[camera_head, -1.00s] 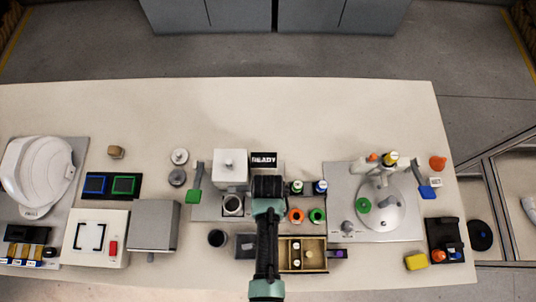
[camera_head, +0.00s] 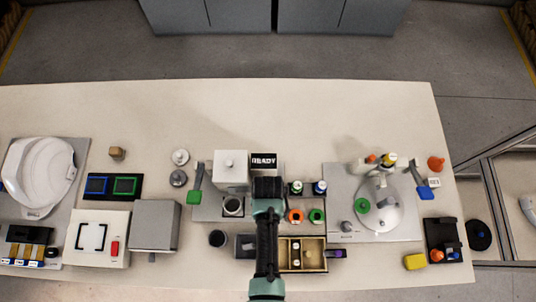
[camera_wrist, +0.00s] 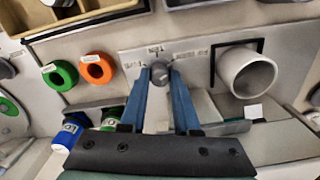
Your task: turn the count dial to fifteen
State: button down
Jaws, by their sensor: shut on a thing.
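The count dial (camera_wrist: 160,72) is a small grey round knob on a pale panel, with small printed labels around its upper side that are too blurred to read. My gripper (camera_wrist: 160,76) has its two blue fingers shut on the dial, one on each side. In the head view my gripper (camera_head: 268,188) points at the machine below the READY display (camera_head: 264,160), and it hides the dial there. The dial's exact setting cannot be read.
Beside the dial are a grey tube (camera_wrist: 246,72), an orange ring (camera_wrist: 96,68) and a green ring (camera_wrist: 60,75). Blue- and green-marked bottles (camera_wrist: 70,132) stand close to my fingers. A divided wooden box (camera_head: 325,258) lies beside my arm. The table's far strip is clear.

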jog(key=c, duration=0.6)
grip_release()
jog(key=shift+c, duration=0.2)
jog(key=shift+r, duration=0.1)
notch_tip(320, 180, up, 13)
jog(key=shift+w, duration=0.1)
